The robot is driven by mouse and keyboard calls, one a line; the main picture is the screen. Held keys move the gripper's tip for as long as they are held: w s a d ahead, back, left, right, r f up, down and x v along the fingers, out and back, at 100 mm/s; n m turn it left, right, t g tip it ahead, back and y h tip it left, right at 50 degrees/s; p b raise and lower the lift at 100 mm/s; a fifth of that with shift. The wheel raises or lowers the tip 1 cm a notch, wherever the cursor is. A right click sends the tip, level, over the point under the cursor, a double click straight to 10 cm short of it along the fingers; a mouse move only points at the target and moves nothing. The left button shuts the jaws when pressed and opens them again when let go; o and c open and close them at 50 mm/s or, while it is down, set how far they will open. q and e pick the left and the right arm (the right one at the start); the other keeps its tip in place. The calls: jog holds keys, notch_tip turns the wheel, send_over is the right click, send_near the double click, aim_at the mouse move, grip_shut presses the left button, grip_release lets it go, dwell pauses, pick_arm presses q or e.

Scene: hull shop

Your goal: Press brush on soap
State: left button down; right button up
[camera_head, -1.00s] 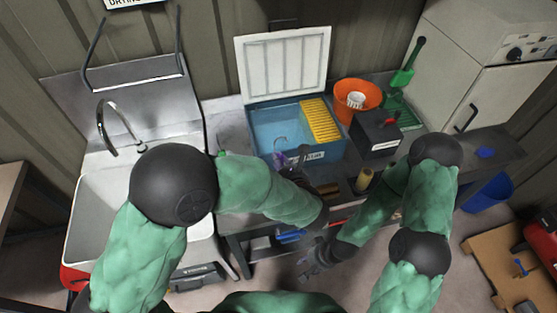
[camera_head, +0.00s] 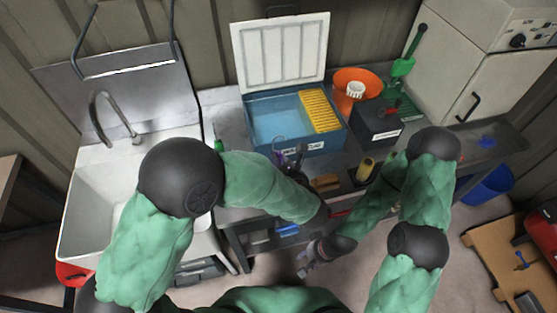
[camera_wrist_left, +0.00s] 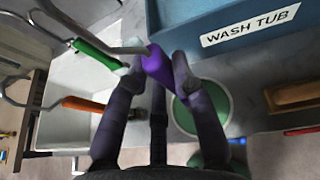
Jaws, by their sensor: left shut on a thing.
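My left gripper (camera_wrist_left: 156,68) is shut on a purple handle (camera_wrist_left: 157,64) in the left wrist view; a grey rod seems to run left from it. I take this for the brush; its bristles are not clear. In the head view the purple piece (camera_head: 278,147) shows in front of the blue tub, by my left gripper (camera_head: 297,160). A round green disc with a pale rim (camera_wrist_left: 186,116), perhaps the soap, lies below and behind the right finger, apart from the handle as far as I can see. My right gripper (camera_head: 308,259) hangs low in front of the bench; its jaws are unclear.
The blue wash tub (camera_head: 262,113) with a raised white lid stands behind the left gripper. An orange bowl (camera_head: 345,103) and black box (camera_head: 370,128) are to its right. Green-handled (camera_wrist_left: 96,54) and orange-handled (camera_wrist_left: 84,103) tools lie left in the wrist view. The sink (camera_head: 85,190) is left.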

pick_arm(q)
jog(key=shift+f+b, duration=0.6)
jog(key=shift+f, duration=0.05)
dwell(2.0)
